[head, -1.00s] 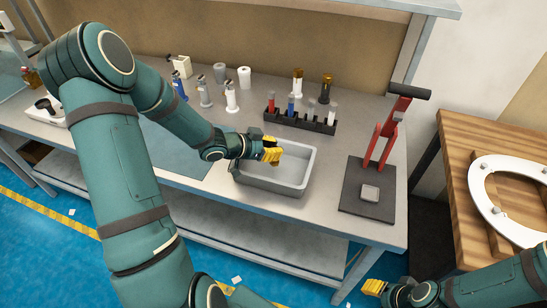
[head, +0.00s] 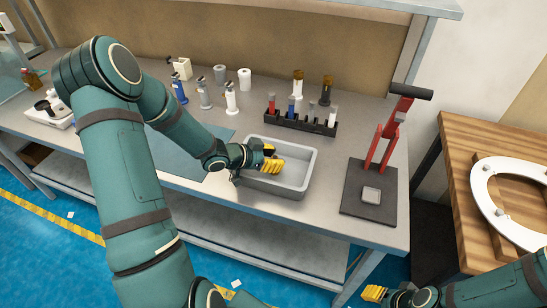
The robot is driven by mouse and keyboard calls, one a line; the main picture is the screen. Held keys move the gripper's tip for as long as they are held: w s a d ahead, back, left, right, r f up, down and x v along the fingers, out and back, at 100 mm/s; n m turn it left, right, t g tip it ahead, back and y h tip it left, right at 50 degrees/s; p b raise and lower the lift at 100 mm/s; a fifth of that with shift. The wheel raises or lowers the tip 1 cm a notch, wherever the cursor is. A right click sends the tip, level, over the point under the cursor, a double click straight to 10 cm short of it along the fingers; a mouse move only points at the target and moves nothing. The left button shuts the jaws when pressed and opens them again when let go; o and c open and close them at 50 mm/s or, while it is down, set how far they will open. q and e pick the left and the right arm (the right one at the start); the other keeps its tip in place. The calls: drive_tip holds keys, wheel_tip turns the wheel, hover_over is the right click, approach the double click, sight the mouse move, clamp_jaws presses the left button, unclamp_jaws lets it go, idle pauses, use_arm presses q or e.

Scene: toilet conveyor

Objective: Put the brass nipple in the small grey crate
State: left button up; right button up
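The small grey crate (head: 305,180) stands at the front edge of the bench, and the part of its inside that shows looks empty. My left gripper (head: 271,160) is over the crate's left part, its yellow fingers pointing right at about rim height. I cannot tell whether its fingers are apart or closed. I cannot make out the brass nipple; it may be hidden by the fingers or the crate wall. My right gripper (head: 374,293) is low at the bottom right, away from the bench top, and its finger opening is not clear.
A black rack (head: 300,124) with several tubes stands behind the crate. A red press (head: 383,140) on a dark plate (head: 355,205) is to its right. Several dispensers and bottles (head: 231,98) stand behind my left arm. A toilet seat (head: 500,200) lies on a wooden table at right.

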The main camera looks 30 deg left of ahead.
use_arm(q)
drive_tip(key=shift+r, duration=0.2)
drive_tip(key=shift+s+a+r, duration=0.2)
drive_tip(key=shift+s, duration=0.05)
drive_tip(key=p+v, duration=0.3)
drive_tip(key=v, duration=0.8)
drive_tip(key=shift+s, duration=0.1)
